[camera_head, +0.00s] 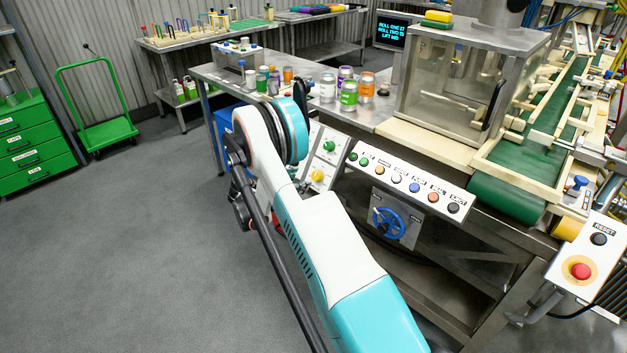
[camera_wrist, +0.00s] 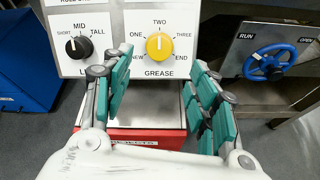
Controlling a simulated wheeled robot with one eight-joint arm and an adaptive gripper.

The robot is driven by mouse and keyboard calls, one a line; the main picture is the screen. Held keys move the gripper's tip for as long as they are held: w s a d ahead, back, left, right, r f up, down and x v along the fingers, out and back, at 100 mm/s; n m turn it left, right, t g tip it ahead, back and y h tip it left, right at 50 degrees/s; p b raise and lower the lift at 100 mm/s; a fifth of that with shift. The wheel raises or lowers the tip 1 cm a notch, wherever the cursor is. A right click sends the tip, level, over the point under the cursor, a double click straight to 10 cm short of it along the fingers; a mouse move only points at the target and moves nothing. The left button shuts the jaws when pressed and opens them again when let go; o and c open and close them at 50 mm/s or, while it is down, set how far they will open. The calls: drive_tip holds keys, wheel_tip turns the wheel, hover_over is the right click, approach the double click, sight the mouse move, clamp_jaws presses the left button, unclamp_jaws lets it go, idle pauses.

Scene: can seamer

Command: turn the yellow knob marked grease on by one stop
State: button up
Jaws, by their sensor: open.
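The yellow knob (camera_wrist: 159,46) sits on a white panel above the printed word GREASE. Stops NEW, ONE, TWO, THREE and END surround it, and its pointer mark appears to stand upright at TWO. The yellow knob (camera_head: 318,176) also shows in the head view, on the panel beside my arm. My gripper (camera_wrist: 156,78) is open and empty, with its teal-padded fingers to the left and right, below the knob in the wrist view and apart from it. In the head view my arm hides the gripper.
A black knob (camera_wrist: 78,47) marked SHORT, MID and TALL is left of the yellow one. A red bin (camera_wrist: 135,139) lies below the panel. A blue handwheel (camera_wrist: 271,62) is at the right. A button row (camera_head: 413,186) runs beside the panel. Open grey floor lies left of my arm.

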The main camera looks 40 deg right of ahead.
drive_tip(key=b+x, duration=0.2)
drive_tip(key=x, duration=0.7)
drive_tip(key=shift+w+d+f+b, duration=0.1)
drive_tip(key=shift+d+b, duration=0.05)
drive_tip(key=shift+b, duration=0.15)
drive_tip(key=c, duration=1.1)
